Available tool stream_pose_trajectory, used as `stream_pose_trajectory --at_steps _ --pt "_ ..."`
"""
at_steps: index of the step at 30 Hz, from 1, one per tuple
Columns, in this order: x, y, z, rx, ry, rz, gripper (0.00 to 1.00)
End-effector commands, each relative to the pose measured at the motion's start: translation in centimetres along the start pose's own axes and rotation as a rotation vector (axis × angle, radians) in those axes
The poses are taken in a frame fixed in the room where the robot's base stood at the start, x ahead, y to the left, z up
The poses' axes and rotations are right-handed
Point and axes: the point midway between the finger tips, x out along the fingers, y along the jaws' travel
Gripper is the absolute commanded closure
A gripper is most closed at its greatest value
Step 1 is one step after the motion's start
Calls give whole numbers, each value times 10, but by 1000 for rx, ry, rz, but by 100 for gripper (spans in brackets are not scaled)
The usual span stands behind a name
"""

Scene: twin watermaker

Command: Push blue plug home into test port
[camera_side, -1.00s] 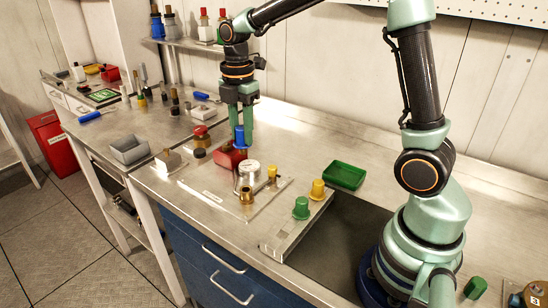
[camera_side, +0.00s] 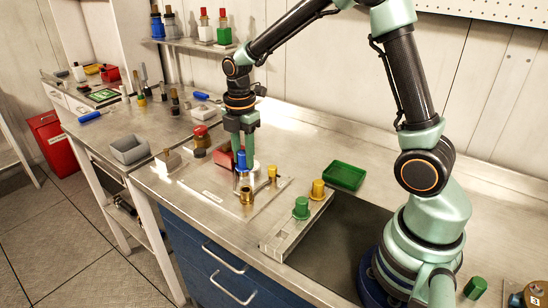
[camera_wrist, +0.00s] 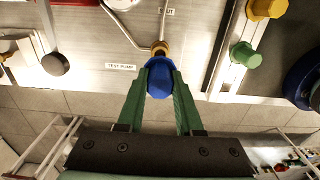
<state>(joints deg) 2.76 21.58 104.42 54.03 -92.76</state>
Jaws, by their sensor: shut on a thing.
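The blue plug (camera_side: 241,160) is upright between the green fingers of my gripper (camera_side: 243,166). My gripper is shut on it. In the side view, a brass fitting (camera_side: 246,196) stands on the metal plate below and slightly right of the plug, apart from it in the picture. In the wrist view, the blue plug (camera_wrist: 160,82) sits between the fingertips and partly covers a brass fitting (camera_wrist: 160,47) joined to a thin pipe. The plug's lower end is hidden there, so I cannot tell whether it touches the fitting.
The green plug (camera_side: 301,208) and yellow plug (camera_side: 318,189) stand on a metal block. A green tray (camera_side: 344,176) lies further right.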

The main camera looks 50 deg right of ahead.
Motion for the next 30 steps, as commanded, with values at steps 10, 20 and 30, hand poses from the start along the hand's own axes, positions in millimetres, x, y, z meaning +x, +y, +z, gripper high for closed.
stream_pose_trajectory --at_steps 10,20,30 --pt "2 0 0 0 0 0 100" --pt "21 -1 0 0 0 -2 100" --pt "33 0 0 0 0 1 100"
